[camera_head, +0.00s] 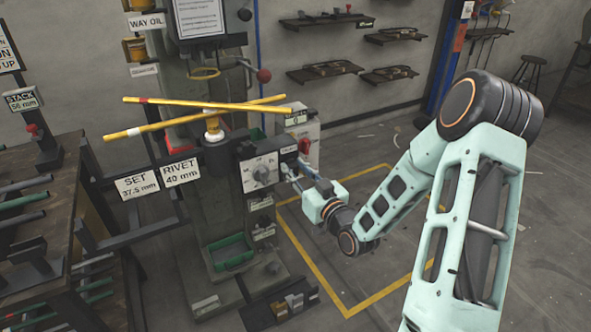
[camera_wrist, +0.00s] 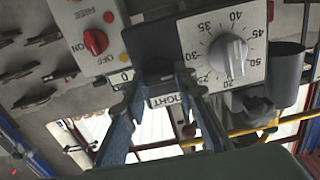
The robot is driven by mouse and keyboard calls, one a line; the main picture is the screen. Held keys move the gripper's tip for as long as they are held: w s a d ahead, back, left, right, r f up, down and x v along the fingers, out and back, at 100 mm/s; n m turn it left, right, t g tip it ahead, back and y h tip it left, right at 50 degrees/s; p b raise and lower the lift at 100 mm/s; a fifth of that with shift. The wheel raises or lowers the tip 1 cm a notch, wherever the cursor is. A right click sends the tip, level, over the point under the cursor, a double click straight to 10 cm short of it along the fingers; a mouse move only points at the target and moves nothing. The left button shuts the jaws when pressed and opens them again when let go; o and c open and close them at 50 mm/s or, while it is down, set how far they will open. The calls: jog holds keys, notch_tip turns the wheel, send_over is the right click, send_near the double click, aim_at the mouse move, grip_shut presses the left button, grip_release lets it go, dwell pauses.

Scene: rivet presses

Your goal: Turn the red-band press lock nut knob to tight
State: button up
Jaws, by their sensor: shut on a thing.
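The press (camera_head: 225,195) stands in the middle of the head view, with a red band low on its upper column. My gripper (camera_head: 290,172) reaches in from the right to the right side of its dial box. In the wrist view, which is upside down, my gripper (camera_wrist: 158,85) has a finger on either side of a dark piece (camera_wrist: 156,72), apparently the lock nut knob, and is shut on it. A white label (camera_wrist: 168,99), apparently reading TIGHT, shows between the fingers. The knob's pointing direction cannot be made out.
A numbered dial (camera_wrist: 228,54) with a grey knob is close beside the gripper. A red switch knob (camera_wrist: 96,42) sits on a pale box on its other side. Yellow rods (camera_head: 195,115) cross above the press. A tool bench (camera_head: 60,230) stands left; yellow-lined floor (camera_head: 345,290) lies below.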

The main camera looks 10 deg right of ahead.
jog(key=shift+m, duration=0.3)
jog(key=m, duration=0.3)
jog(key=shift+m, duration=0.3)
jog(key=m+p, duration=0.1)
jog(key=m, duration=0.3)
jog(key=shift+d+m+p, duration=0.15)
jog(key=shift+m+p, duration=0.15)
jog(key=shift+m, duration=0.1)
jog(key=m+p, duration=0.1)
jog(key=m, duration=0.3)
jog(key=shift+f, duration=0.1)
jog(key=shift+f+m+p, duration=0.15)
jog(key=shift+m+p, duration=0.7)
jog(key=shift+m, duration=1.55)
jog(key=o, duration=1.1)
